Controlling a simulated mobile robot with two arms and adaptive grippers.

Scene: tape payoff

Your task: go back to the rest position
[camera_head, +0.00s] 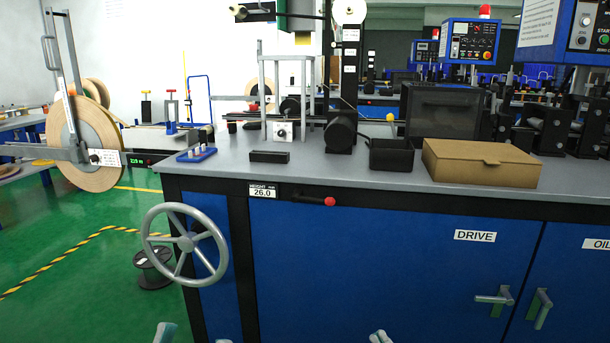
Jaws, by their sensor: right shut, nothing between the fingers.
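My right gripper (380,337) shows only as pale fingertips at the bottom edge, close together, shut with nothing between them. It is low in front of the blue cabinet of the machine bench. Farther left on the bottom edge, two pale tips of my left gripper (193,338) show with a gap between them, so it looks open and empty. The rest of both grippers and both arms is cut off below the frame.
The grey bench top (340,176) carries a cardboard box (480,162), a black bin (390,155) and a small blue pin tray (196,154). A handwheel (186,243) and door handles (494,299) stick out in front. A black spool (153,268) stands on the green floor.

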